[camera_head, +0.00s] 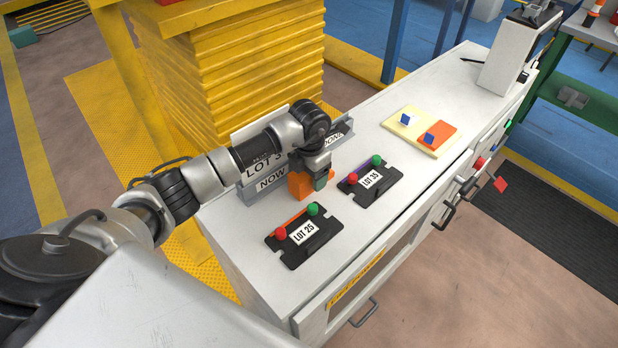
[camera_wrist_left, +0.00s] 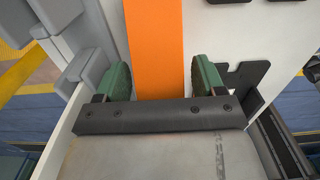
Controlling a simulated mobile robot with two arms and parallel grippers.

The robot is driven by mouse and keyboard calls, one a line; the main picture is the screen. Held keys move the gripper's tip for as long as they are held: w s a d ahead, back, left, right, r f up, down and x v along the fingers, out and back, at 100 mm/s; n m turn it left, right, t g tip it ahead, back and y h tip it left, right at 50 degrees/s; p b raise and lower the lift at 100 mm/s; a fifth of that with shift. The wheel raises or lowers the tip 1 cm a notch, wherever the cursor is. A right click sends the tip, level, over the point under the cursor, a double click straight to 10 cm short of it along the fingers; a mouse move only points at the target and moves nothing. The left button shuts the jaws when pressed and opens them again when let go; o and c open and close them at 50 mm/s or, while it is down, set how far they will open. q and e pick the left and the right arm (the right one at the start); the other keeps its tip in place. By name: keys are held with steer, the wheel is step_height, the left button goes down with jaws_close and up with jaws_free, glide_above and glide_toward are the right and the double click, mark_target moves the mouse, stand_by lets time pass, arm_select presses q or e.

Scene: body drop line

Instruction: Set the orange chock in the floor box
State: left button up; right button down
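The orange chock (camera_head: 299,186) stands on the white bench top, beside a grey sign holder with "LOT 3" and "NOW" cards. My left gripper (camera_head: 316,183) is over it and partly hides it. In the left wrist view the orange chock (camera_wrist_left: 155,45) lies between the two green finger pads of my left gripper (camera_wrist_left: 160,80), one on each side. Narrow gaps seem to show beside it, so the fingers look open around it. My right gripper is not in view. A small teal box (camera_head: 22,37) is on the floor at far left; I cannot tell whether it is the floor box.
Two black plates, "LOT 25" (camera_head: 322,243) and "LOT 35" (camera_head: 385,190), with red and green knobs lie close to the gripper. A cream board (camera_head: 400,120) with blue blocks is farther back. Stacked yellow crates (camera_head: 250,70) stand behind the bench.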

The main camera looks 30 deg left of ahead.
arm_select(q)
steer(key=c, duration=1)
steer(key=shift+c, duration=0.4)
steer(key=shift+r, duration=0.15)
